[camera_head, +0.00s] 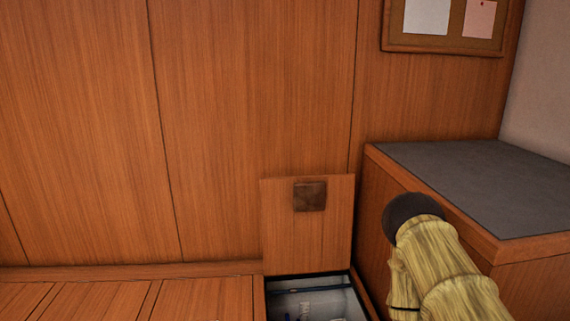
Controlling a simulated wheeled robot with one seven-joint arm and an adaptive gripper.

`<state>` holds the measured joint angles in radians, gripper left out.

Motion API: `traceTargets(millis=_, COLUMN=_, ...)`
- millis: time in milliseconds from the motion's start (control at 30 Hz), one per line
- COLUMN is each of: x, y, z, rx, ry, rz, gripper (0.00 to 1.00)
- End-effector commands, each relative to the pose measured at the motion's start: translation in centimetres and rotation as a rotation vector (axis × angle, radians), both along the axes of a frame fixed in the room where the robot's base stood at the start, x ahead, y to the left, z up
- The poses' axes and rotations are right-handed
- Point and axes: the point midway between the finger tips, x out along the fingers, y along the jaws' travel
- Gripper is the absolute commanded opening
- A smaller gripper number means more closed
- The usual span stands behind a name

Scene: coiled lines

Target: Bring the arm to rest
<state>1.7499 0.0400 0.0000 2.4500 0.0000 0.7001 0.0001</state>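Part of my arm (436,262) rises from the bottom right corner. It has a pale yellow, streaked surface and a dark round cap at its upper end. It stands in front of the wooden cabinet with the grey top. My gripper is not in view, so I cannot see whether it holds anything.
A wooden hatch lid (307,235) with a dark square plate stands upright behind an open compartment (350,304) holding small white and blue items. The grey-topped cabinet (470,170) is close on the right. A pinboard (445,42) hangs above. Bare wooden panelling fills the left.

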Motion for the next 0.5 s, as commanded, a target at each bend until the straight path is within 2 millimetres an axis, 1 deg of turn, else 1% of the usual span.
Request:
traceTargets(millis=33, x=0.0, y=0.0, z=-0.9, rx=0.000, ry=0.000, rz=0.000, gripper=0.39)
traceTargets(millis=100, x=0.0, y=0.0, z=-1.6, rx=0.000, ry=0.000, rz=0.000, gripper=0.39)
traceTargets(millis=500, x=0.0, y=0.0, z=-3.9, rx=0.000, ry=0.000, rz=0.000, gripper=0.39)
